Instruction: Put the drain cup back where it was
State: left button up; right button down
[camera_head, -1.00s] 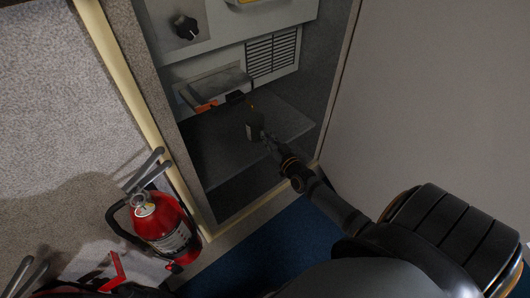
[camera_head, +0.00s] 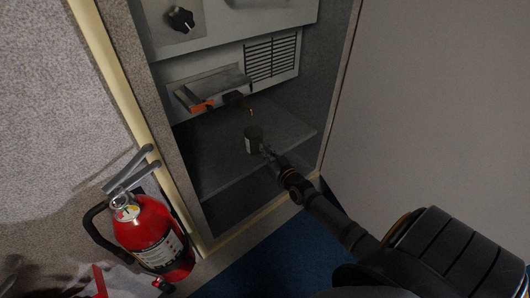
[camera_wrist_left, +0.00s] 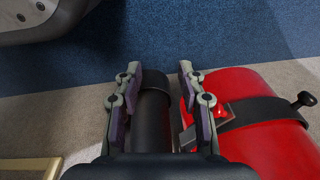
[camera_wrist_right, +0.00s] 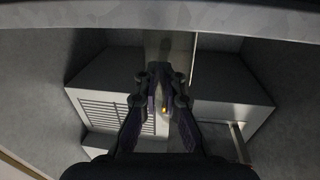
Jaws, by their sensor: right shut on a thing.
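The drain cup (camera_head: 253,141) is a small dark cup with a pale patch on its left side. It appears upright at the lower shelf (camera_head: 215,150) of the cabinet, below a small yellow-tipped spout (camera_head: 251,112). I cannot tell whether its base touches the shelf. My right gripper (camera_head: 267,151) is shut on the cup from the front right. The right wrist view shows its fingers (camera_wrist_right: 163,80) close together; the cup is hard to make out there. My left gripper (camera_wrist_left: 156,75) is open, with a black cylinder between and below its fingers, not visibly gripped.
A red fire extinguisher (camera_head: 150,235) stands left of the cabinet, close to my left gripper in its wrist view (camera_wrist_left: 250,120). A vent grille (camera_head: 272,58), a drawer-like tray with an orange part (camera_head: 203,105) and a black knob (camera_head: 181,19) are above the shelf. A pale panel bounds the right.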

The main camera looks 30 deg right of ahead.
pick_arm(q)
jog(key=shift+w+r, duration=0.1)
jog(key=shift+r, duration=0.1)
pick_arm(e)
jog(key=shift+f, duration=0.15)
jog(key=c, duration=1.5)
grip_release()
pick_arm(q)
jog(key=shift+d+r, duration=0.1)
pick_arm(e)
jog(key=shift+r, duration=0.25)
pick_arm(q)
jog(key=s+a+f+p, duration=0.2)
jog(key=s+f+p, duration=0.3)
jog(key=s, duration=0.3)
jog(key=shift+f, duration=0.25)
pick_arm(e)
jog(key=s, duration=1.2)
jog(key=shift+a+f, duration=0.2)
jog(key=shift+a, duration=0.05)
pick_arm(q)
jog(key=shift+s, duration=0.1)
